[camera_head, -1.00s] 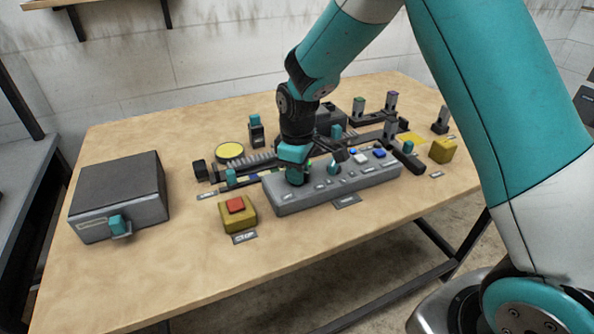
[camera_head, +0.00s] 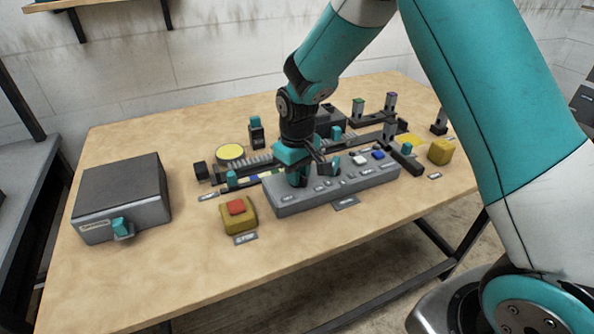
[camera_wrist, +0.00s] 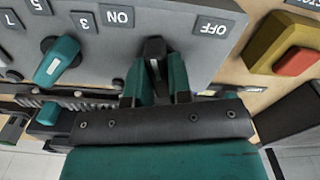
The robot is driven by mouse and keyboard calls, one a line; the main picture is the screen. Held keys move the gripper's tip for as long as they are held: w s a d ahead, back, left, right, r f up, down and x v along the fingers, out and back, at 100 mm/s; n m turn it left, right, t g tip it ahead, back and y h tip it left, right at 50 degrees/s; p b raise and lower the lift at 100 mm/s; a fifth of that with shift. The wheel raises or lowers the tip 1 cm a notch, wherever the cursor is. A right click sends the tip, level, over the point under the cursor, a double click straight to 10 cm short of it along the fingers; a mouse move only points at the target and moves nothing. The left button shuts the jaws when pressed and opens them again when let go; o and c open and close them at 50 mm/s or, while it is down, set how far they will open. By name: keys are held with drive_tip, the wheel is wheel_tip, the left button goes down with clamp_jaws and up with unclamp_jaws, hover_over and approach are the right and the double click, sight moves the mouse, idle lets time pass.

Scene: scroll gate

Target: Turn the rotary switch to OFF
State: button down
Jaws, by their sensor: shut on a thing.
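The rotary switch (camera_wrist: 155,48) is a dark knob on a grey control panel (camera_wrist: 185,20). In the wrist view its upper end lies between the ON label (camera_wrist: 117,17) and the OFF label (camera_wrist: 212,26). My gripper (camera_wrist: 156,72) is shut on the knob, with one teal finger on each side. In the head view my gripper (camera_head: 298,176) is down at the left end of the panel (camera_head: 330,193) and hides the switch.
A teal numbered knob (camera_wrist: 57,60) sits beside the switch. A red button on a yellow box (camera_head: 238,212) stands at the panel's front left. A grey box with a teal handle (camera_head: 122,200) is further left. Rails and posts (camera_head: 358,108) stand behind. Front table area is clear.

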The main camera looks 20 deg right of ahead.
drive_tip(key=m+p, duration=0.1)
drive_tip(key=m, duration=0.5)
drive_tip(key=shift+r, duration=0.1)
drive_tip(key=m, duration=0.6)
drive_tip(key=shift+w+p, duration=0.1)
drive_tip(key=shift+p, duration=0.3)
drive_tip(key=shift+m, duration=0.3)
drive_tip(key=c, duration=1)
unclamp_jaws()
drive_tip(key=shift+c, duration=0.2)
wheel_tip(320, 180, up, 17)
drive_tip(key=b, duration=0.1)
drive_tip(key=shift+r, duration=0.15)
drive_tip(key=s+a+r+n+y, duration=0.1)
drive_tip(key=s+a+n+y, duration=0.1)
drive_tip(key=s+n, duration=0.6)
drive_tip(key=s+a+r+n+y, duration=0.1)
drive_tip(key=s+a+n, duration=0.3)
drive_tip(key=s, duration=1.5)
drive_tip(key=n+y, duration=0.1)
drive_tip(key=n, duration=0.3)
drive_tip(key=shift+s+a, duration=0.2)
drive_tip(key=shift+a, duration=0.05)
